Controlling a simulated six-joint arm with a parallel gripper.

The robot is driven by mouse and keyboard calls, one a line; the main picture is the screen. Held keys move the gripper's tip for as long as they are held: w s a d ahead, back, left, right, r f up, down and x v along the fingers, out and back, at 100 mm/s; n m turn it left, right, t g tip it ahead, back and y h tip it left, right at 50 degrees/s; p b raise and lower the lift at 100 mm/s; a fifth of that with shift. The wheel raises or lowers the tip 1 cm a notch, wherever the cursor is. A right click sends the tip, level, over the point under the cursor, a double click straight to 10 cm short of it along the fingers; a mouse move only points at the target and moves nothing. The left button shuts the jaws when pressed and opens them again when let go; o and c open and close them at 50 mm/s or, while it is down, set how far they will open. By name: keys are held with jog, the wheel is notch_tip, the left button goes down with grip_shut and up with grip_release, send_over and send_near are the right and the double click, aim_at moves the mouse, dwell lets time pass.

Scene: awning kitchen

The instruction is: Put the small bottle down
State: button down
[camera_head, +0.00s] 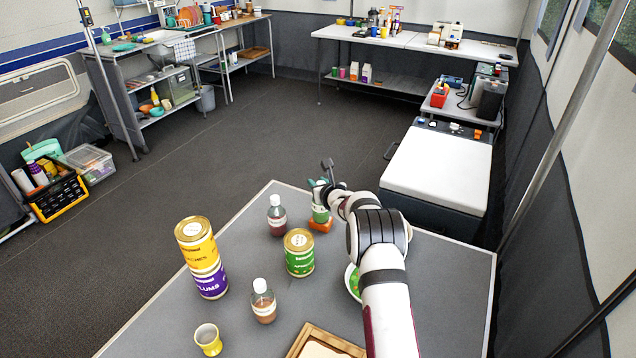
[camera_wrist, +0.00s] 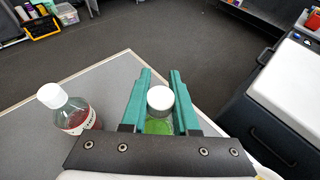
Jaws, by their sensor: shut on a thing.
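The small bottle (camera_wrist: 158,126) has a white cap and green contents. In the wrist view it is upright between the two teal fingers of my gripper (camera_wrist: 160,82), which is shut on it. In the head view my gripper (camera_head: 322,190) is over the far edge of the grey table, and the green bottle (camera_head: 320,214) shows just below it, partly hidden by the fingers. An orange item (camera_head: 321,225) shows right beneath the bottle. I cannot tell whether the bottle touches it.
A dark red bottle (camera_head: 277,216) stands left of my gripper. A green-labelled can (camera_head: 299,254), a yellow can stacked on a purple one (camera_head: 209,280), a brown bottle (camera_head: 263,303), a yellow cup (camera_head: 208,339) and a wooden tray (camera_head: 297,350) share the table (camera_head: 244,231). My arm covers part of a green-and-white dish (camera_head: 352,280).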

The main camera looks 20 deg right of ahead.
jog(key=c, duration=0.7)
grip_release()
